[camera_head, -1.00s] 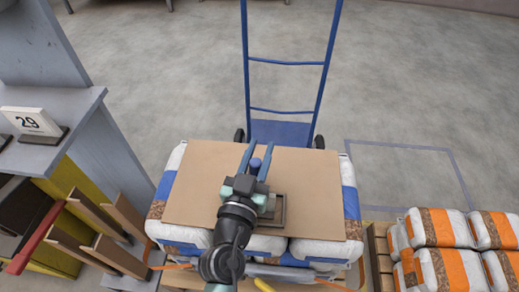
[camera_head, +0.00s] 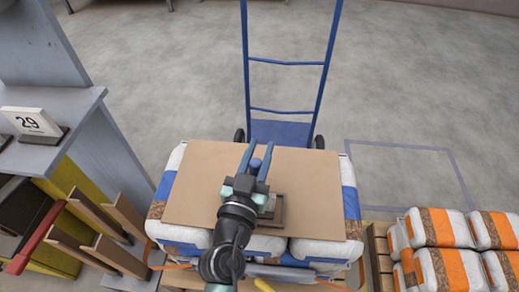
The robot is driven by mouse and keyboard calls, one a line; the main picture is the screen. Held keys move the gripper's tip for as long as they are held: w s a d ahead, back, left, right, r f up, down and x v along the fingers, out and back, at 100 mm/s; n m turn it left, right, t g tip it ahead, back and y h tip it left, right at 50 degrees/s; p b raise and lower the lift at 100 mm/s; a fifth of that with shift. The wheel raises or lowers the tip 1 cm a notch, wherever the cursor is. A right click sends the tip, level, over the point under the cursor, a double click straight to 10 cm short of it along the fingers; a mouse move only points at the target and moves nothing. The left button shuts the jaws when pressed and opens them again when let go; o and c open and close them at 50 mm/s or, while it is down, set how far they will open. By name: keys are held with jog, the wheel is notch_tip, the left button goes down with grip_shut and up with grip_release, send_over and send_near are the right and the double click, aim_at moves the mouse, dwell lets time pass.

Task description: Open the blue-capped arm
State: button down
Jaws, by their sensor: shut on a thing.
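My gripper (camera_head: 255,162) is over the brown cardboard sheet, slightly left of the middle of the picture, with its two blue fingers pointing away from me. A round blue cap (camera_head: 255,163) sits between the fingers, and the gripper is shut on it. The arm below this cap is hidden by my gripper and wrist, so I cannot tell how far it is open.
The cardboard sheet (camera_head: 205,190) lies on white and blue bags, with a small square frame (camera_head: 278,211) on it. A blue hand truck (camera_head: 282,130) stands behind. Orange-striped bags (camera_head: 452,268) are at right. A red-handled lever (camera_head: 40,236) and wooden slats are at left.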

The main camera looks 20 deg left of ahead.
jog(key=shift+w+r+p, duration=0.1)
jog(key=shift+p, duration=0.45)
jog(key=w+f+g+p, duration=0.1)
jog(key=w+g+p, duration=0.1)
jog(key=p, duration=0.3)
jog(key=w+a+f+g+h+p, duration=0.1)
jog(key=w+g+p, duration=0.1)
jog(key=p, duration=0.3)
jog(key=w+a+f+n+g+p, duration=0.1)
jog(key=w+f+g+p, duration=0.1)
jog(key=g+p, duration=0.2)
jog(key=shift+w+h+p, duration=0.25)
jog(key=shift+h+p, duration=0.05)
jog(key=shift+p, duration=0.35)
jog(key=shift+w+a+f+g+h+b, duration=0.15)
jog(key=shift+w+f+g+b, duration=0.15)
jog(key=shift+f+g, duration=0.4)
jog(key=shift+w+d+f+g+h+b, duration=0.15)
jog(key=shift+w+f+g+b, duration=0.1)
jog(key=shift+f+g, duration=0.45)
jog(key=shift+a, duration=0.15)
jog(key=c, duration=0.6)
grip_release()
